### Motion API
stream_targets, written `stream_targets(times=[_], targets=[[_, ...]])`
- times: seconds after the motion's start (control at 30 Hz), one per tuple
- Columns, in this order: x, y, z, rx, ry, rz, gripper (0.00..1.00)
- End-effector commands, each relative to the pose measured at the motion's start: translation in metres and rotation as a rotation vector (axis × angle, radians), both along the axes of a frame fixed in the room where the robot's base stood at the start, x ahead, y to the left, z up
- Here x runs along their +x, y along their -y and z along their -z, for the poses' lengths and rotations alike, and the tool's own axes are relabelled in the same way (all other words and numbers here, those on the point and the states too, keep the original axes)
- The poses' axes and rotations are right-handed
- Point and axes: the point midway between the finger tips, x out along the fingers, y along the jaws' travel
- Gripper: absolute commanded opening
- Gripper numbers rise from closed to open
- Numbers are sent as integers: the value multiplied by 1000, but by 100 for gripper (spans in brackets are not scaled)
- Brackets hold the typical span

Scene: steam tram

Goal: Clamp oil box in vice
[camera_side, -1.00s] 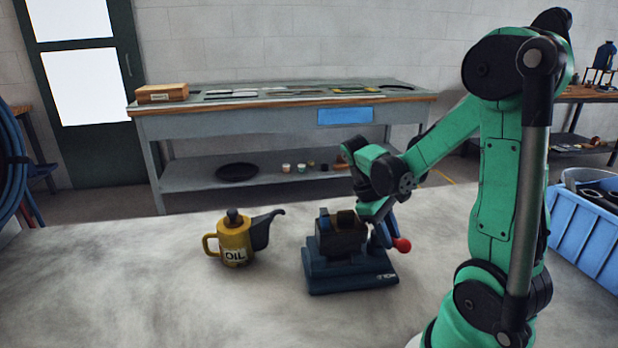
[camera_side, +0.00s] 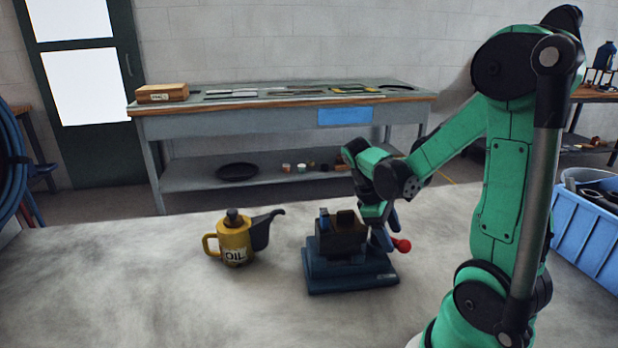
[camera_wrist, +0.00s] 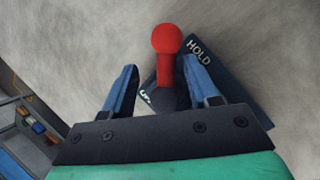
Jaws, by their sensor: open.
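The dark blue vice (camera_side: 350,274) stands on the pale bench top. A dark, brownish box (camera_side: 346,240) sits at its jaws; it looks like the oil box, but I cannot tell how tightly the jaws press on it. The vice's red-knobbed lever (camera_side: 402,245) sticks out at the right side. My gripper (camera_side: 386,232) is open beside the vice at that lever. In the wrist view, the red lever (camera_wrist: 166,52) stands between my two blue fingers, with a gap on the left and the right finger close to it. A dark plate marked HOLD (camera_wrist: 205,55) lies beside it.
A yellow oil can (camera_side: 235,240) with a dark spout stands left of the vice. A blue crate (camera_side: 583,235) is at the far right. The front and left of the bench top are clear. A workbench (camera_side: 230,122) stands behind.

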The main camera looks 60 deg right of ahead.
Motion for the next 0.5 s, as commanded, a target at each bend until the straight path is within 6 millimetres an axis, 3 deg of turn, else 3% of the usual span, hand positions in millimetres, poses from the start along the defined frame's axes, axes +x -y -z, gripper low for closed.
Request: stream_targets(times=[0.5], targets=[[5,18,0,-5,1,-858,54]])
